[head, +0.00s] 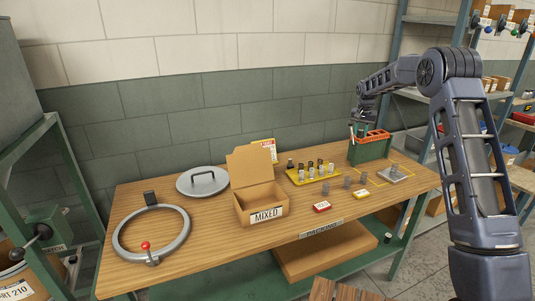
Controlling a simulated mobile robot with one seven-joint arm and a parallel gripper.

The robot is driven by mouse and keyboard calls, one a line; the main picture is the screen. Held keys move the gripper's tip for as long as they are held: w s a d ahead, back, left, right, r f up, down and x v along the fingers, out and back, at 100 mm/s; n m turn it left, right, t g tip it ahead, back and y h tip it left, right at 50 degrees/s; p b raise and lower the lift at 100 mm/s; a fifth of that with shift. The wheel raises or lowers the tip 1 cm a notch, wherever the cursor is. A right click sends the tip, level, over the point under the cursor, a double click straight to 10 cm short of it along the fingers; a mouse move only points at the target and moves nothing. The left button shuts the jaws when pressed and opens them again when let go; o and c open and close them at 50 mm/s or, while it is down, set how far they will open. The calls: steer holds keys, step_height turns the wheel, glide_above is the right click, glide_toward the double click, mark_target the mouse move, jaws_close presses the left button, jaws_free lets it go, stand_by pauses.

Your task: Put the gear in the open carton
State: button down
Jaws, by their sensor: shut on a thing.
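The open carton (243,209) is a brown cardboard box labelled MIXED, standing near the middle of the wooden table with its back flap up. My gripper (361,129) is at the back right, just above or at the left end of a green box with an orange-red rim (369,151). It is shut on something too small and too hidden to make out. My gripper is well to the right of the carton and behind it. I cannot pick out the gear for certain.
A grey lid (202,181) and a ring (121,244) lie left.

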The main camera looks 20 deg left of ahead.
steer(key=s+a+n, duration=0.3)
steer(key=s+a, duration=0.6)
steer(key=a, duration=0.4)
steer(key=n+y, duration=0.1)
steer(key=n, duration=0.6)
glide_above(257, 205)
steer(key=shift+g, duration=0.3)
steer(key=f, duration=1.9)
steer(key=shift+s+d+f, duration=0.1)
steer(key=shift+s+f, duration=0.1)
steer(key=shift+f, duration=0.1)
steer(key=c, duration=1.1)
jaws_free()
steer(key=shift+c, duration=0.2)
step_height(257, 205, up, 12)
steer(key=s+d, duration=0.1)
steer(key=shift+s+d, duration=0.15)
